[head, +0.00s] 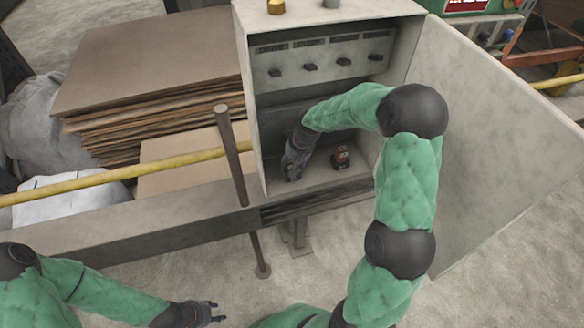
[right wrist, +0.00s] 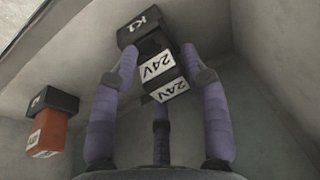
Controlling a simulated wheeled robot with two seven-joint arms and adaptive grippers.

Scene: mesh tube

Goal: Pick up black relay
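The black relay (right wrist: 152,50) shows in the right wrist view, with white labels reading K1 and 24V. It lies between the tips of my right gripper (right wrist: 159,62); firm contact cannot be made out. The gripper's purple fingers are straight and spread around it. In the head view my right gripper (head: 291,172) reaches down to the floor of the grey cabinet and hides the black relay. My left gripper (head: 217,312) is open and empty at the bottom, well away from the cabinet.
An orange-red relay (head: 341,157) with a black part stands right of my right gripper in the cabinet (head: 252,130); it also shows in the right wrist view (right wrist: 49,128). A post (head: 230,155) stands at left.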

